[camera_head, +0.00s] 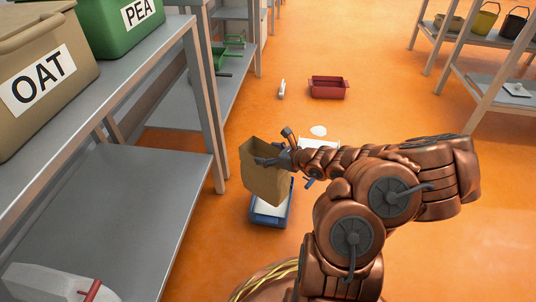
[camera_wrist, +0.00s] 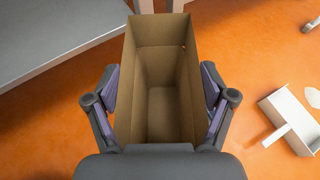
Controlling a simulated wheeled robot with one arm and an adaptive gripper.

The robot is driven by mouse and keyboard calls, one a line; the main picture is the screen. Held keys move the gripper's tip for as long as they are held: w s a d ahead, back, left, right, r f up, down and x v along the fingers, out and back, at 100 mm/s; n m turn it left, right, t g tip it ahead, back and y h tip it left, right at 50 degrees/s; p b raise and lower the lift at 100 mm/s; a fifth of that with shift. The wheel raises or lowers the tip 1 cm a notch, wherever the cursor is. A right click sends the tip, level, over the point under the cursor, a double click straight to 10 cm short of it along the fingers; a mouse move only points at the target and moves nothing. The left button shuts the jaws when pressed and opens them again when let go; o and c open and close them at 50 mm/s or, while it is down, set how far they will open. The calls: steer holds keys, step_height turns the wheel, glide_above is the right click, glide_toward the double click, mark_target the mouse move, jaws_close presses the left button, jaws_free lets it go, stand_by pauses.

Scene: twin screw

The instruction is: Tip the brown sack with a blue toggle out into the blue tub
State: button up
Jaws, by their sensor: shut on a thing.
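My gripper (camera_head: 274,158) is shut on the brown sack (camera_head: 266,184), with a finger on each side of it. The sack is held in the air above the blue tub (camera_head: 269,222), slightly tilted in the head view. In the wrist view I look into the open sack (camera_wrist: 160,60); its inside shows bare brown walls and bottom, with no contents visible. The blue tub stands on the floor, partly hidden by the sack, with a white layer inside. A small blue piece (camera_head: 310,183) shows beside my arm; I cannot tell if it is the toggle.
A grey shelf unit (camera_head: 130,190) stands close on the left, with OAT (camera_head: 40,80) and PEA (camera_head: 130,25) bins on top. A white dustpan (camera_wrist: 290,120) and a white patch (camera_head: 319,131) are on the floor. A red tub (camera_head: 328,88) stands farther off.

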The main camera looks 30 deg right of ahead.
step_height(320, 180, up, 6)
steer(key=p, duration=0.4)
steer(key=shift+f, duration=0.1)
stand_by(0.5)
